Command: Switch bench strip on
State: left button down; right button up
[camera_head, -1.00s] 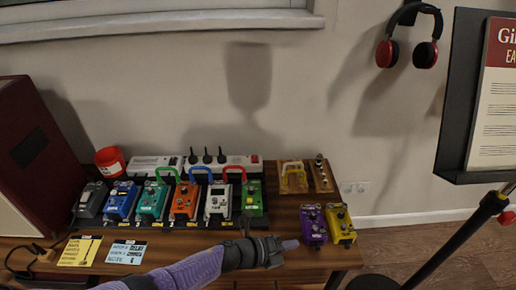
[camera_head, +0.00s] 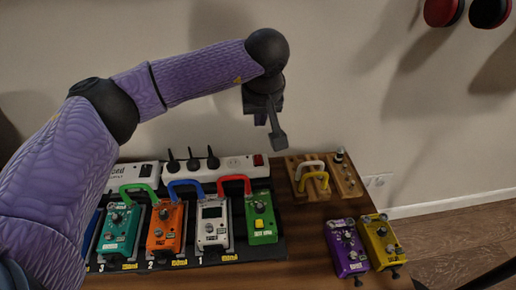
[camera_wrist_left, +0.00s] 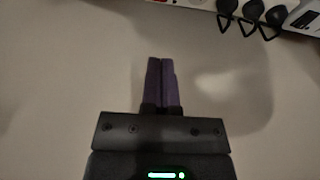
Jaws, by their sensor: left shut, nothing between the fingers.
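The white bench strip (camera_head: 230,166) lies at the back of the bench against the wall, with several black plugs (camera_head: 193,160) in it. Its red switch (camera_head: 258,160) is at the right end; I cannot tell which way it is set. My left gripper (camera_head: 278,138) is shut and empty, fingers pointing down, just to the right of the switch and seemingly above it. In the left wrist view the shut fingers (camera_wrist_left: 161,75) show against the wall, and the strip's plugs (camera_wrist_left: 252,12) are at the top right. My right gripper is not in view.
A pedalboard with several pedals, among them a green one (camera_head: 261,222), lies in front of the strip, with coloured cables arching up. A wooden block with cables (camera_head: 346,180) is to the right. Purple (camera_head: 346,250) and yellow (camera_head: 381,243) pedals stand at the front right.

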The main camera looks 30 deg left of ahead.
aim_at(257, 157)
pick_arm(q)
jog(key=b+x, duration=0.3)
jog(key=x, duration=0.1)
jog(key=b+x, duration=0.3)
jog(key=x, duration=0.2)
jog(key=b+x, duration=0.3)
jog(key=x, duration=0.2)
jog(key=shift+s+d+f, duration=0.2)
jog(key=shift+s+d, duration=0.05)
jog(key=shift+s, duration=0.05)
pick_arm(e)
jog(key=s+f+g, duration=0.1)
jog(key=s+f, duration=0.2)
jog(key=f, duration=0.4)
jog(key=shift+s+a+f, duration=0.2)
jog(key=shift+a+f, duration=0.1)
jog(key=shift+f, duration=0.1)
pick_arm(q)
jog(key=shift+r, duration=0.1)
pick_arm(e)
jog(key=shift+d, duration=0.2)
pick_arm(q)
jog(key=shift+g, duration=0.3)
jog(key=shift+w+a+f+h, duration=0.1)
jog(key=shift+a+f+h, duration=0.05)
jog(key=shift+f+h, duration=0.2)
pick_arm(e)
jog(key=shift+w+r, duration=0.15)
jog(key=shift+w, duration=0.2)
